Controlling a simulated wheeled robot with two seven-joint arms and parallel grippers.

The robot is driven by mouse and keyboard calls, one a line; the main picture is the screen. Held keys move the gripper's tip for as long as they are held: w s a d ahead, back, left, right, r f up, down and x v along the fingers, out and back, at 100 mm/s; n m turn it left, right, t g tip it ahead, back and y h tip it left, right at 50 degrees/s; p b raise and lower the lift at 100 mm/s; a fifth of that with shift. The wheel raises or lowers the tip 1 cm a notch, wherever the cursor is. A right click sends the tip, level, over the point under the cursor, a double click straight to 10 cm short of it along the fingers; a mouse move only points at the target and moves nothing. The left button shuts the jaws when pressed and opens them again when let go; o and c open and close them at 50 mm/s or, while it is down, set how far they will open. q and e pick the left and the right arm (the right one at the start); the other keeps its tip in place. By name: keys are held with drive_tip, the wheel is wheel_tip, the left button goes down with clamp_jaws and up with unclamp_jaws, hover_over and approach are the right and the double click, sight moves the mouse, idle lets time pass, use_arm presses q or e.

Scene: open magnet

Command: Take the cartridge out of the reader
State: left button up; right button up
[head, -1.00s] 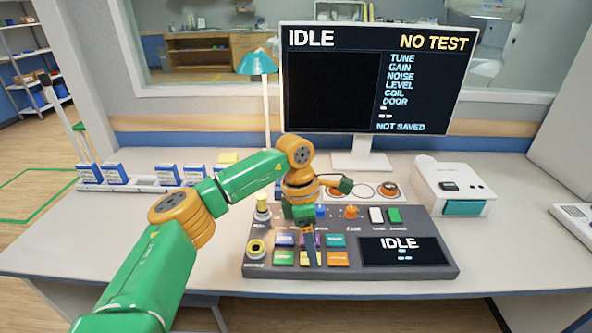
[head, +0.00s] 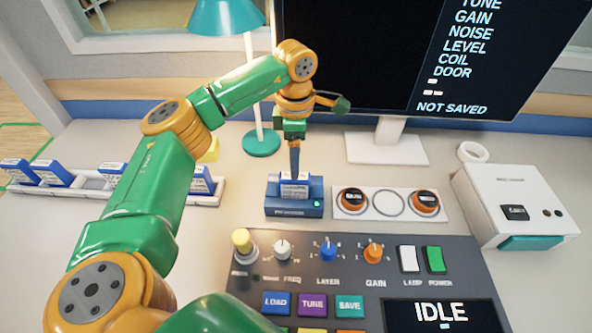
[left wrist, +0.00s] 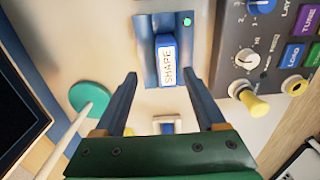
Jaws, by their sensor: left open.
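The cartridge (head: 294,186), blue with a white label, stands upright in the blue reader (head: 294,208) behind the control panel. In the left wrist view the cartridge (left wrist: 166,62) shows a label reading "SHAPE", and the reader (left wrist: 150,76) has a lit green light. My left gripper (head: 294,172) is over the cartridge in the head view, pointing down. In the left wrist view my left gripper (left wrist: 166,85) is open, its two fingers apart on either side of the cartridge's line and not visibly touching it. My right gripper is not in view.
The control panel (head: 350,285) lies in front of the reader. A plate with two orange-ringed pucks (head: 389,203) sits right of it, and a white box (head: 515,205) farther right. A lamp (head: 262,140) and monitor (head: 440,55) stand behind. A rack (head: 205,198) holds more cartridges at left.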

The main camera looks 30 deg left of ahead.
sight(295, 188)
use_arm(q)
drive_tip(key=f, duration=0.1)
drive_tip(key=s+f+p, duration=0.1)
drive_tip(key=f, duration=0.3)
drive_tip(key=shift+s+d+f, duration=0.15)
drive_tip(key=shift+d, duration=0.1)
drive_tip(key=shift+w+f, duration=0.2)
drive_tip(key=shift+f, duration=0.1)
drive_tip(key=shift+s+r, duration=0.1)
drive_tip(key=shift+r, duration=0.05)
clamp_jaws()
